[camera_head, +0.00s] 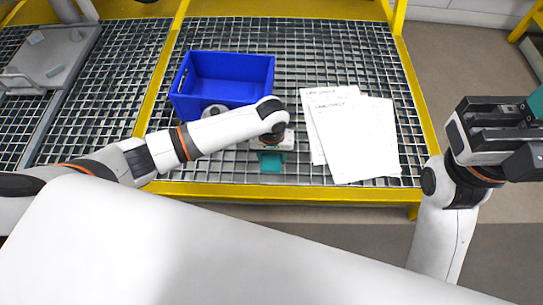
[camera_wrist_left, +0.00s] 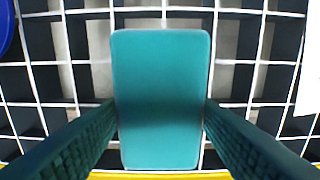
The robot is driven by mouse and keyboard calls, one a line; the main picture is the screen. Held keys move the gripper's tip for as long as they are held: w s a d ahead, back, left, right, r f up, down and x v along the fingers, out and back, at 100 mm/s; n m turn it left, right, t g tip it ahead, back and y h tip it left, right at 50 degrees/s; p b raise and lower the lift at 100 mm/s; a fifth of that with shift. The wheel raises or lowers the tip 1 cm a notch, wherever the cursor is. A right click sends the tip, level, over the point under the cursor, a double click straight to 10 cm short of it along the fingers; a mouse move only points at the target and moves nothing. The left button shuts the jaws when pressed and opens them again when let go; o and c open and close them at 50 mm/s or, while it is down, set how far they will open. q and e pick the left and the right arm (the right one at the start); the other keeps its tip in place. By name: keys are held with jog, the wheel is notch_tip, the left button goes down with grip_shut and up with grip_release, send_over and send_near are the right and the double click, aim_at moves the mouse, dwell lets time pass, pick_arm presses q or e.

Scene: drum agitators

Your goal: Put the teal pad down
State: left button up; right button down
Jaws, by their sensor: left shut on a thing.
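The teal pad (camera_wrist_left: 161,80) is a rounded rectangular block that fills the middle of the left wrist view. My left gripper (camera_wrist_left: 160,112) is shut on it, with one dark ribbed finger against each long side. In the head view the gripper (camera_head: 271,150) points down near the front edge of the grating, and a small part of the teal pad (camera_head: 271,165) shows below it. Whether the pad touches the grating or hangs just above it, I cannot tell. My right gripper (camera_head: 535,103) is raised at the right edge, its fingers partly cut off.
A blue open bin (camera_head: 232,93) stands on the grating (camera_head: 300,50), behind my left arm. White papers (camera_head: 355,140) lie right of the left gripper. A yellow frame (camera_head: 300,192) edges the grating. A grey drum lid or tray (camera_head: 50,55) lies at the far left.

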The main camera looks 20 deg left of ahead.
pick_arm(q)
jog(key=o, duration=0.9)
